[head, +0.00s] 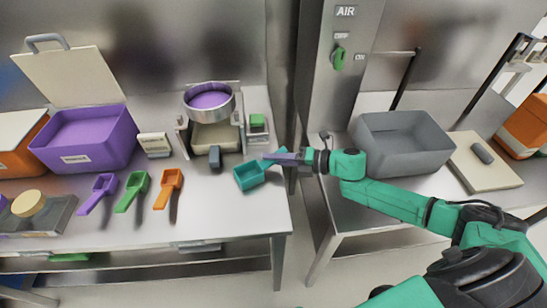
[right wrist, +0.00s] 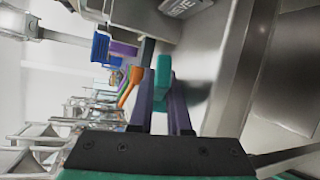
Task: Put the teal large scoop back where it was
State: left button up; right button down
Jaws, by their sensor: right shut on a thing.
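The teal large scoop (head: 250,176) is near the right end of the left metal table, with its cup toward the left. My right gripper (head: 272,158) is shut on the teal scoop, at its handle end. In the right wrist view the teal scoop (right wrist: 163,75) shows between the fingers of my right gripper (right wrist: 162,95). I cannot tell whether the scoop touches the table. My left gripper is not in view.
Purple (head: 98,193), green (head: 132,192) and orange (head: 168,188) scoops lie in a row to the left. A sieve stand (head: 210,104) with a purple-filled pan stands behind. A purple bin (head: 84,140) and a grey bin (head: 402,143) flank it. A gap separates the tables.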

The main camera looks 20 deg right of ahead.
jog(key=shift+f, duration=0.15)
jog(key=c, duration=0.9)
grip_release()
jog(key=shift+o, duration=0.2)
jog(key=shift+r, duration=0.2)
jog(key=p+v, duration=0.1)
jog(key=v, duration=1.1)
jog(key=shift+p, duration=0.35)
